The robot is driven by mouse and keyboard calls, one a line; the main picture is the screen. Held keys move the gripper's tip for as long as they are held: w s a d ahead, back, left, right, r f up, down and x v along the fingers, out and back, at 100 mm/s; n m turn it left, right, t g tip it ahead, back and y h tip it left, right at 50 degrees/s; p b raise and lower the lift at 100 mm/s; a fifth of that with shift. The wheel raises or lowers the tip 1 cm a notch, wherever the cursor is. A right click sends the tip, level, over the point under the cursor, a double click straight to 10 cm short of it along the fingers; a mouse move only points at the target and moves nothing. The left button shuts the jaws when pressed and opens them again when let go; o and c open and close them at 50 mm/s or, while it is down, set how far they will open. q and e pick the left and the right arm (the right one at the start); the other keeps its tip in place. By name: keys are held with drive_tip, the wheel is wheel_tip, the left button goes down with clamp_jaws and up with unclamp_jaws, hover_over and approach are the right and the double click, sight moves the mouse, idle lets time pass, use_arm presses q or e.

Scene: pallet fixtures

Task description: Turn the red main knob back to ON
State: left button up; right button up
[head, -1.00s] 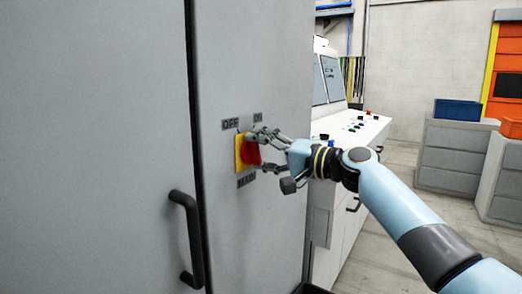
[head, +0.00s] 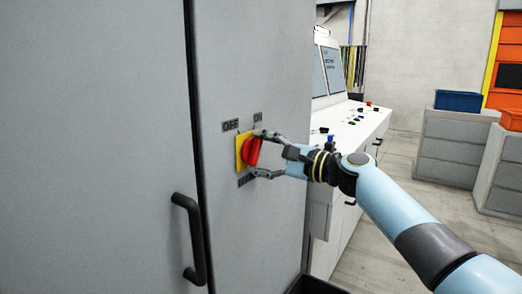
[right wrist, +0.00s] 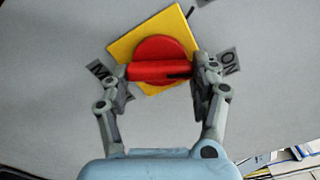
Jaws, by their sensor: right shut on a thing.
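The red main knob (head: 253,153) sits on a yellow square plate (head: 239,152) on the grey cabinet front. My right gripper (head: 257,153) is shut on it, one finger above and one below. In the right wrist view, the fingers clasp both ends of the red knob's bar (right wrist: 158,71), and its dark mark lies at the end towards the ON label (right wrist: 228,62). In the head view the bar leans to the upper right, towards ON. The OFF label (head: 230,126) is at the upper left. The MAIN label below is partly hidden by a finger. My left gripper is not in view.
A black door handle (head: 189,240) stands out at the cabinet's lower left. A white control console (head: 352,122) with buttons is behind my right arm. Grey cabinets (head: 450,150) with a blue bin (head: 459,101) stand further back right, with open floor before them.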

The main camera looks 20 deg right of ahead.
drive_tip(key=shift+f+m, duration=0.15)
drive_tip(key=shift+m, duration=0.15)
drive_tip(key=o, duration=1.2)
drive_tip(key=v, duration=1.2)
drive_tip(key=shift+d, duration=0.1)
